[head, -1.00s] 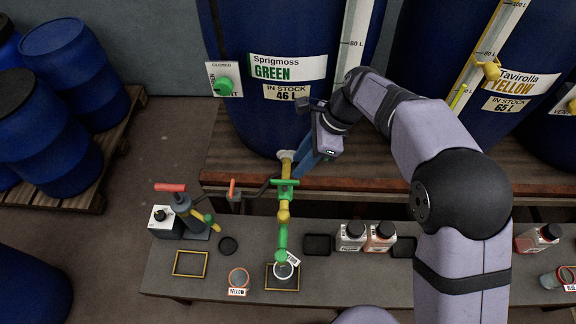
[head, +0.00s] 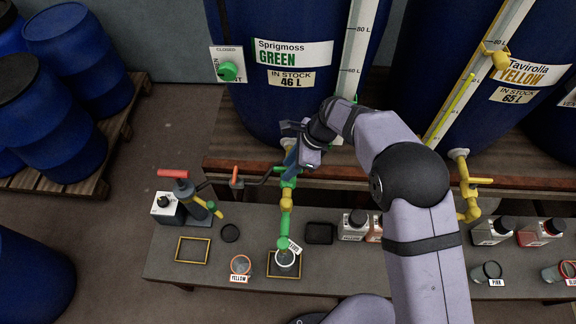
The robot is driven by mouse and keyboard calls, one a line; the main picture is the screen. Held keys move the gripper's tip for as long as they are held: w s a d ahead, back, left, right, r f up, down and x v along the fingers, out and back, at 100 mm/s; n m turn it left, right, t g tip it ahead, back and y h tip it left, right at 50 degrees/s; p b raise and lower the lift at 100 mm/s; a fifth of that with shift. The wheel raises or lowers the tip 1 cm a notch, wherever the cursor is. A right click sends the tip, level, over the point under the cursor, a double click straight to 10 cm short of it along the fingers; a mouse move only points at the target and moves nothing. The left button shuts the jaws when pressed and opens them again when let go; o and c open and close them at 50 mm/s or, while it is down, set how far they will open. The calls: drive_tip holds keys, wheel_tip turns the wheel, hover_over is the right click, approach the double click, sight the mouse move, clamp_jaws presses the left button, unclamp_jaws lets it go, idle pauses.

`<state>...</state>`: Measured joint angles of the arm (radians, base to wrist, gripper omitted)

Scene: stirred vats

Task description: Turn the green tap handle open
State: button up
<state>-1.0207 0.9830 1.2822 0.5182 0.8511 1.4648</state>
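The green tap handle (head: 287,184) sits on the yellow and green pipe below the blue vat labelled Sprigmoss GREEN (head: 253,110). The handle is partly covered by my gripper. My gripper (head: 290,164) points down at the handle from just above it in the picture, its blue fingers at or very near it. I cannot tell whether they touch it, or how far apart they are. The pipe's green outlet (head: 283,241) hangs over a cup (head: 285,259) in a yellow-framed square on the bench.
A green vent knob (head: 229,71) is on the vat's left. A yellow tap (head: 468,185) is further right.

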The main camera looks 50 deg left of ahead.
drive_tip(key=shift+s+a+f, duration=0.15)
drive_tip(key=shift+s+f, duration=0.05)
drive_tip(key=shift+f, duration=0.4)
clamp_jaws()
drive_tip(key=shift+n, duration=0.4)
drive_tip(key=n+b, duration=0.1)
drive_tip(key=n, duration=0.1)
drive_tip(key=n+g+h+b, duration=0.1)
drive_tip(key=n, duration=0.1)
drive_tip(key=shift+f+h, duration=0.15)
drive_tip(key=shift+h, duration=0.15)
drive_tip(key=shift+n+h+b, duration=0.75)
drive_tip(key=shift+n+h, duration=0.05)
drive_tip(key=shift+n, duration=1.2)
